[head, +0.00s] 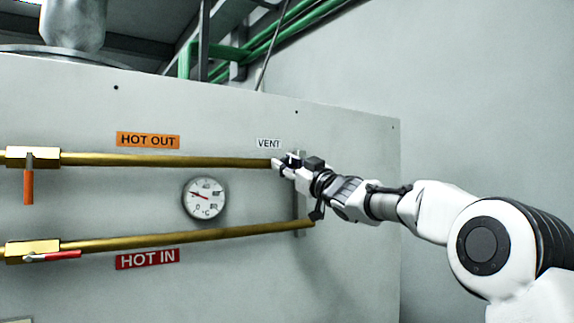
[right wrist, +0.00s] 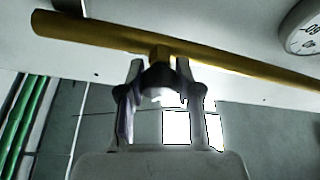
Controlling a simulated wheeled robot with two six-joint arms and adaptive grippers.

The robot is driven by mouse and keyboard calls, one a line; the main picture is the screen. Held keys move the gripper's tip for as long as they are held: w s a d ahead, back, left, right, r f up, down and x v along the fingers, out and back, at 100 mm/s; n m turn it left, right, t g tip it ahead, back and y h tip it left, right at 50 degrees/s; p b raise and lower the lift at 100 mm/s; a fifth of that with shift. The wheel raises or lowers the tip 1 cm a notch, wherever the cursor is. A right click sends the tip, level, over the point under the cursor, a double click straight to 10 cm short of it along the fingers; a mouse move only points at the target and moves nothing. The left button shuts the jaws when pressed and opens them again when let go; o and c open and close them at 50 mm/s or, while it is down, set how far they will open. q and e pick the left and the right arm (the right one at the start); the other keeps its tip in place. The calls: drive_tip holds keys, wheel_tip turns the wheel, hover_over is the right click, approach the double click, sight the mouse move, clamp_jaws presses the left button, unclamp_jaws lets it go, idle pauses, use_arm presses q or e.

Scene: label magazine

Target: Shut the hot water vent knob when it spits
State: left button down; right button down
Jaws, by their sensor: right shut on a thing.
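The vent knob (right wrist: 158,75) is a small dark piece under a short brass stub on the upper pipe in the right wrist view. My right gripper (right wrist: 157,72) has a finger on each side of it and is shut on it. In the head view my right gripper (head: 283,163) is at the right end of the upper brass pipe (head: 165,160), just below the VENT label (head: 268,143), and hides the knob. A pale patch shows below the knob between the fingers; I cannot tell whether it is water. My left gripper is not in view.
The HOT OUT valve has an orange handle (head: 28,187) hanging down. The lower HOT IN pipe (head: 190,236) has a red handle (head: 62,255) lying along it. A round dial gauge (head: 204,200) sits between the pipes on the grey panel (head: 350,150).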

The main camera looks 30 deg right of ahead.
drive_tip(key=n+y, duration=0.1)
drive_tip(key=n, duration=0.1)
drive_tip(key=shift+r+n+g, duration=0.1)
drive_tip(key=shift+n+g, duration=0.2)
drive_tip(key=shift+n, duration=0.1)
drive_tip(key=c, duration=0.8)
unclamp_jaws()
drive_tip(key=shift+o, duration=0.2)
drive_tip(key=v, duration=1.1)
drive_tip(key=shift+s+f, duration=0.25)
drive_tip(key=shift+f, duration=0.1)
